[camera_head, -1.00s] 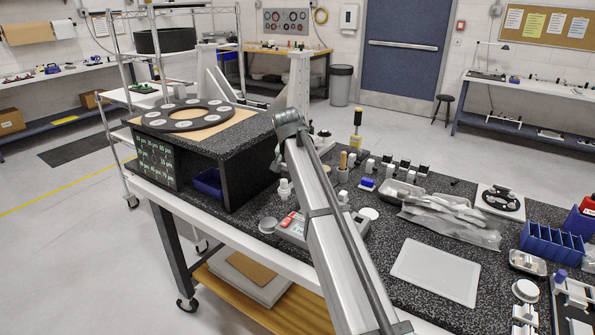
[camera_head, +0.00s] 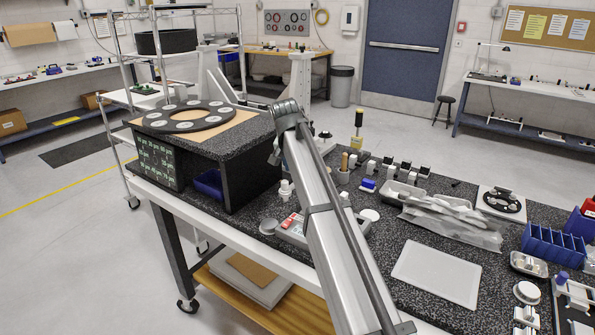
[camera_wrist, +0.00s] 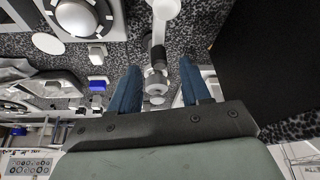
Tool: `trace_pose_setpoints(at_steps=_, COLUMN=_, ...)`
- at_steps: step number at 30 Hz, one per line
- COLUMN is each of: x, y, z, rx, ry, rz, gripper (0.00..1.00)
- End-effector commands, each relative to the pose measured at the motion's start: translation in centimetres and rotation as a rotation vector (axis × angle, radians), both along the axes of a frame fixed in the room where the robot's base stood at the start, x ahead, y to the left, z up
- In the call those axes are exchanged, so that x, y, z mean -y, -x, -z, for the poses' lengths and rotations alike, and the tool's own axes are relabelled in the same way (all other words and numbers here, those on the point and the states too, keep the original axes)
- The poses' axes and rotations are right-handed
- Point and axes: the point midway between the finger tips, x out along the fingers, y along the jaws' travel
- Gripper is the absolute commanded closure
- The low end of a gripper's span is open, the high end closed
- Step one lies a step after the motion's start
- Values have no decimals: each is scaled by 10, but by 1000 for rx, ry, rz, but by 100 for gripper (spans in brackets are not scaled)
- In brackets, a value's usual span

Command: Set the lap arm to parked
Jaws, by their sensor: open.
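In the wrist view my gripper (camera_wrist: 159,92) shows as two blue fingers spread apart. A silver knob-like fitting (camera_wrist: 156,84) stands in the gap between them, with no clear contact on either side. A pale bar with a rounded end (camera_wrist: 165,9) runs from the top of the picture down toward this fitting. It may be the lap arm, but I cannot tell for sure.
A dark box-like stand (camera_head: 252,165) carrying a black ring with pale discs (camera_head: 188,116) stands left of my arm. To the right are a white flat plate (camera_head: 436,273), a bagged tray (camera_head: 455,232) and a blue divided bin (camera_head: 553,246). A dark wall (camera_wrist: 275,60) fills the wrist view's right side.

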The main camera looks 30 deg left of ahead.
Motion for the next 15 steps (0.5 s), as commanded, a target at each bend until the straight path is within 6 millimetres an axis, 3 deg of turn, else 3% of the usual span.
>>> trace_pose_setpoints(at_steps=9, x=6, y=23, z=-60, rx=1, ry=-3, rz=0, gripper=53)
trace_pose_setpoints(at_steps=15, x=8, y=33, z=-85, rx=2, ry=-1, rz=0, gripper=53)
